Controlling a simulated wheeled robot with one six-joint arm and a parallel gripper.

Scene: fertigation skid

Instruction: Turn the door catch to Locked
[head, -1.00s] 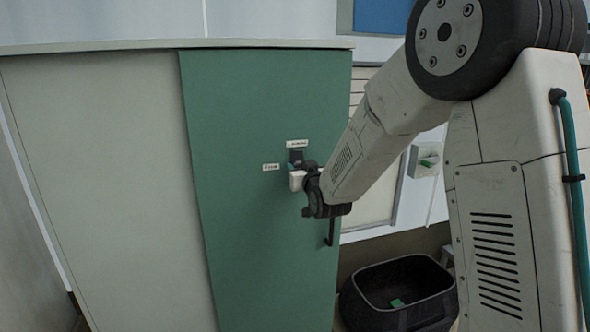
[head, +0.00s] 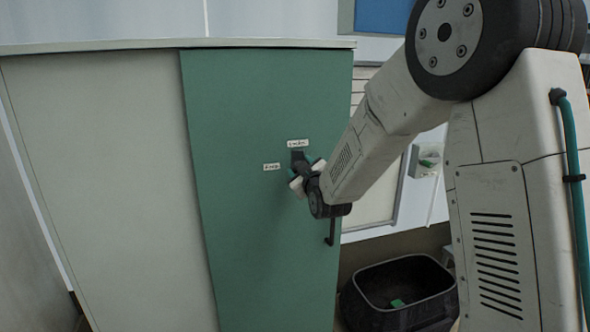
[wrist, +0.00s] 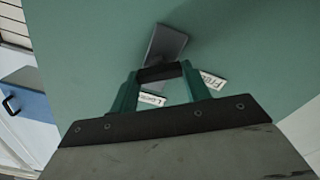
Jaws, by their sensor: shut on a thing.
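The door catch (head: 297,156) is a small dark piece on the green cabinet door (head: 240,110). A white "Locked" label (head: 298,143) sits just above it and a "Free" label (head: 271,167) to its left. In the wrist view the catch (wrist: 168,42) is a grey plate with a dark bar between my green fingers. My gripper (wrist: 159,72) is shut on that bar; it also shows at the door in the head view (head: 303,172). The labels show beyond the fingers, "Locked" (wrist: 152,99) partly hidden and "Free" (wrist: 212,80) tilted. Exactly where the catch points is unclear.
A dark door handle (head: 330,232) hangs below my gripper. A black open bin (head: 400,285) with a small green item stands on the floor right of the cabinet. A small box with a green part (head: 425,161) is on the wall behind.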

